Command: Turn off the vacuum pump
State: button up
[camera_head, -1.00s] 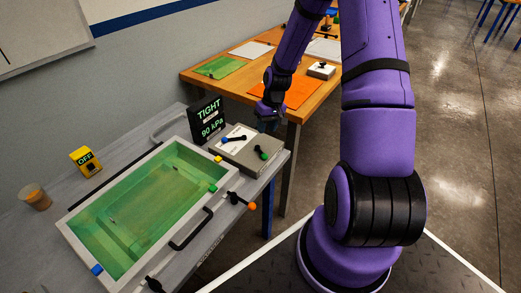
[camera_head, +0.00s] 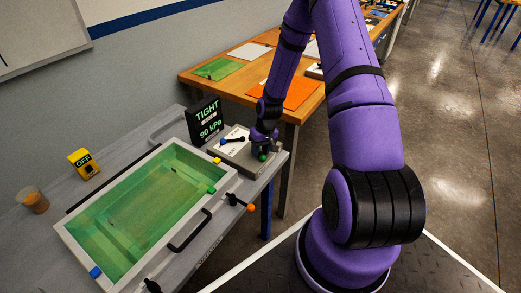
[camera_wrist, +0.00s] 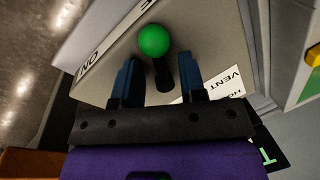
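The grey control box (camera_head: 243,159), which looks like the vacuum pump's, stands at the far right end of the grey bench. It has a lever with a green knob (camera_head: 263,157) and one with a blue knob (camera_head: 224,142). In the wrist view the green knob (camera_wrist: 154,40) sits on a black stem, with "ON" lettered to its left. My gripper (camera_head: 263,147) is low over the box. In the wrist view its two blue fingers (camera_wrist: 157,72) are open, one on either side of the stem, with gaps showing. The black display (camera_head: 207,120) reads "TIGHT" and "90 kPa".
The green resin bath (camera_head: 150,210) fills the middle of the bench, with a black handle and small levers along its front. A wooden table (camera_head: 297,112) stands beyond.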

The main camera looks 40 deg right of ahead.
grip_shut()
jog(key=shift+s+a, duration=0.1)
jog(key=shift+s+a+f+m, duration=0.1)
jog(key=shift+a+m, duration=0.05)
jog(key=shift+m, duration=0.75)
grip_release()
